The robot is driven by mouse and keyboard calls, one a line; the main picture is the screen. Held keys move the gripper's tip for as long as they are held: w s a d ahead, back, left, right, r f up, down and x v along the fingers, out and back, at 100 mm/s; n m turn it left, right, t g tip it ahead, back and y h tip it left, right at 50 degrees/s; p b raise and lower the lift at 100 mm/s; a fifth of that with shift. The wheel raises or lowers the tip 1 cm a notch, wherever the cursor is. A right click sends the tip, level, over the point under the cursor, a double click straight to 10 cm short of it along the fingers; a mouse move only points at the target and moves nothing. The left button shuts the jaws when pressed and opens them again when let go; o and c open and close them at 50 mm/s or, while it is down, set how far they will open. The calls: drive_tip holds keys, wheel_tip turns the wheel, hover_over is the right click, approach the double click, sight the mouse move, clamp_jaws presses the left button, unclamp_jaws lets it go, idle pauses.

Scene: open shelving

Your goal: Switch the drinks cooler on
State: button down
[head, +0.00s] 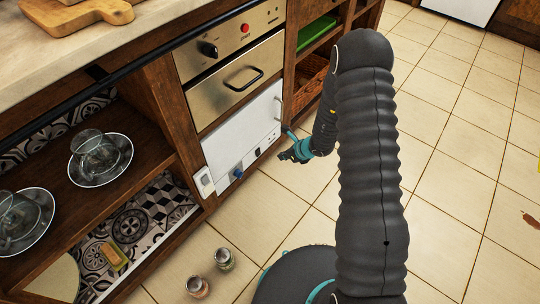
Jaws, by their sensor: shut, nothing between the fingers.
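A white-fronted unit (241,134), which looks like the drinks cooler, is built low into the wooden counter, below a metal drawer. A thin upright handle is at its right edge. A blue knob (238,174) and a small dark control sit along its lower front. A small white box with a dark mark (204,181) is at its lower left; I cannot tell whether it is a switch or a socket. My gripper (285,156) is shut and empty, just right of the unit's lower right corner and apparently apart from it. My arm does not hide the controls.
Two small jars (224,258) stand on the tiled floor near my base. Open shelves at left hold glass cups on saucers (100,160) and a yellow-green sponge-like block (113,256).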

sight(258, 152)
drive_tip(key=shift+w+a+r+p+x, duration=0.1)
drive_tip(key=shift+w+a+r+x, duration=0.15)
drive_tip(key=shift+x, duration=1.85)
drive_tip(key=shift+w+a+r+p+x, duration=0.1)
drive_tip(key=shift+w+a+r+x, duration=0.2)
drive_tip(key=shift+x, duration=1.75)
drive_tip(key=shift+w+a+r+p+x, duration=0.1)
drive_tip(key=shift+a+r+x, duration=0.25)
drive_tip(key=shift+x, duration=1.75)
